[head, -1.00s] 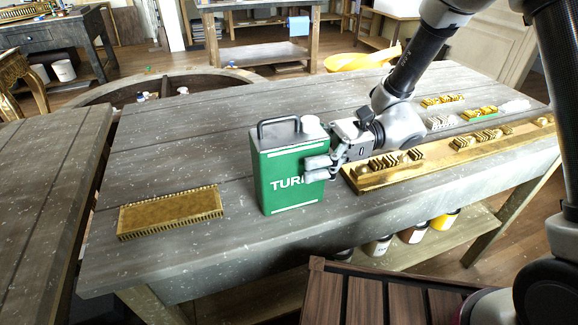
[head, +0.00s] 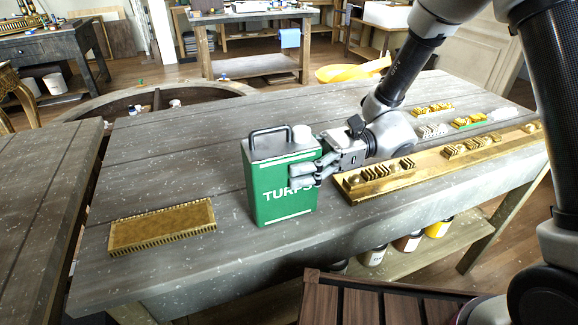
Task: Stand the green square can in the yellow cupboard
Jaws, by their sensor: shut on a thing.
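The green square can (head: 282,204) has a grey top with a handle, a white cap and white "TURPS" lettering. It stands upright at the front of the grey wooden bench (head: 200,160). My gripper (head: 306,178) comes from the right and is shut on the can's right side, with fingers over part of the lettering. I cannot tell whether the can's base touches the bench. No yellow cupboard can be made out in the head view.
A gold carved block (head: 162,228) lies left of the can. A long gilt moulding (head: 430,165) lies close on the right, with small gilt pieces (head: 432,109) behind it. Paint tins (head: 408,241) stand on the shelf below. The bench behind the can is mostly clear.

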